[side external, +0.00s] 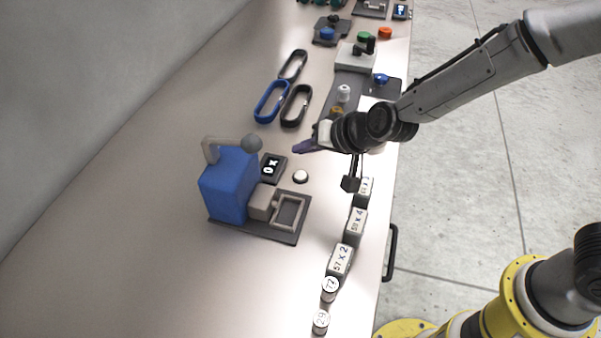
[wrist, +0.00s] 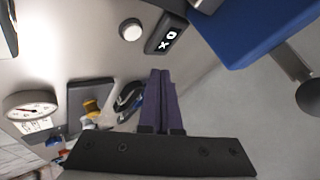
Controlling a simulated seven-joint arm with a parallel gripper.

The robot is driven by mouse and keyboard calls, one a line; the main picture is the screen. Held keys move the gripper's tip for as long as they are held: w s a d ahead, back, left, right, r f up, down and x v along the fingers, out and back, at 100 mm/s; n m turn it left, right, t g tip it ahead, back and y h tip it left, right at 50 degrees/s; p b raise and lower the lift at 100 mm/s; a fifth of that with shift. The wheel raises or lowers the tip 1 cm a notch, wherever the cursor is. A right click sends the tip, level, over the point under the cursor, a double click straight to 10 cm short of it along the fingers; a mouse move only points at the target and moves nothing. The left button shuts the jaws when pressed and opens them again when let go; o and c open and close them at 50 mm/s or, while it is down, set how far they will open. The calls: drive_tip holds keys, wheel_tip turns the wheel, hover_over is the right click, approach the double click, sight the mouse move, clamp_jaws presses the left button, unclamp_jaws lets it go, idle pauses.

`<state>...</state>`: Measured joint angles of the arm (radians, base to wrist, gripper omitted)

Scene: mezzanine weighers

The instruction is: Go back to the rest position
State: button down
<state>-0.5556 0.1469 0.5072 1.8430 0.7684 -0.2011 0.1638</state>
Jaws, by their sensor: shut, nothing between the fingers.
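My gripper (side external: 303,147) is above the long bench, near its middle, with purple fingers pointing left. In the wrist view the two purple fingers (wrist: 164,100) lie side by side, shut, with nothing between them. In the side view they are above and behind the small display (side external: 272,167) reading "0 x" and the white round button (side external: 300,176). The display also shows in the wrist view (wrist: 166,37), as does the button (wrist: 130,29). My gripper appears apart from everything around it.
A blue machine with a lever (side external: 228,185) stands on the bench (side external: 165,215) at left. Labelled weights (side external: 340,260) line the front edge. Blue and black carabiner-like loops (side external: 271,101) lie behind. A grey stand (side external: 354,58) is farther back. The bench's left part is clear.

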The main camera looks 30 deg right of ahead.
drive_tip(key=d+r+m+t, duration=0.1)
drive_tip(key=d+r+t, duration=0.1)
drive_tip(key=d+r, duration=0.45)
drive_tip(key=d+r+t, duration=0.1)
drive_tip(key=d+r, duration=0.3)
drive_tip(key=r, duration=0.5)
drive_tip(key=s+d+r+n, duration=0.1)
drive_tip(key=s+d+r, duration=0.4)
drive_tip(key=r, duration=0.1)
drive_tip(key=s+d+f+n+g+h, duration=0.1)
drive_tip(key=s+d+f+g, duration=0.1)
drive_tip(key=s, duration=0.6)
drive_tip(key=s+d+f+n+g+h, duration=0.1)
drive_tip(key=s+d+f+n+g, duration=0.1)
drive_tip(key=s, duration=0.6)
drive_tip(key=s+d+f+n+g+h, duration=0.1)
drive_tip(key=s+d+f, duration=0.3)
drive_tip(key=s, duration=0.4)
drive_tip(key=shift+d+f+n+g, duration=0.35)
drive_tip(key=shift+d+n+g, duration=0.05)
drive_tip(key=shift+d+g, duration=0.15)
